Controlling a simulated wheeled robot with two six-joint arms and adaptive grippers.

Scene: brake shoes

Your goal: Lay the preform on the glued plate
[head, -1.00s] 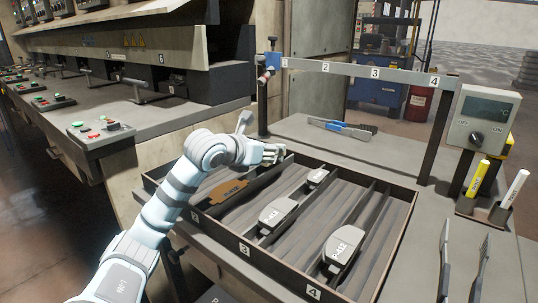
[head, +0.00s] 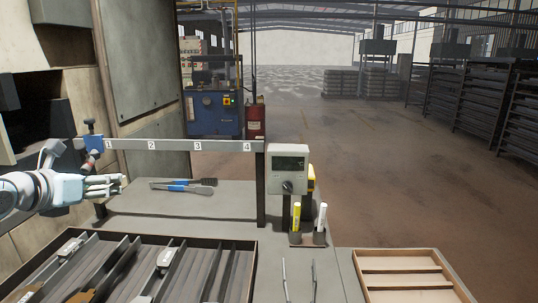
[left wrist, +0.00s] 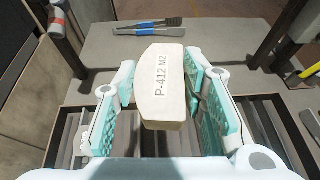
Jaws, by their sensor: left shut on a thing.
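The preform (left wrist: 163,100) is a pale beige block marked "P-412 M2". My left gripper (left wrist: 160,74) is shut on it, with a teal-padded finger at each side. In the head view my left gripper (head: 108,185) is at the left, by the blue-topped post; I cannot make out the preform there. A brown plate (head: 84,296) is partly visible in the tray at the bottom left; I cannot see any glue on it. My right gripper is not in view.
The divided tray (head: 252,262) holds grey pads, including one pad (head: 165,258). A shallow wooden box (head: 400,254) is at the right.

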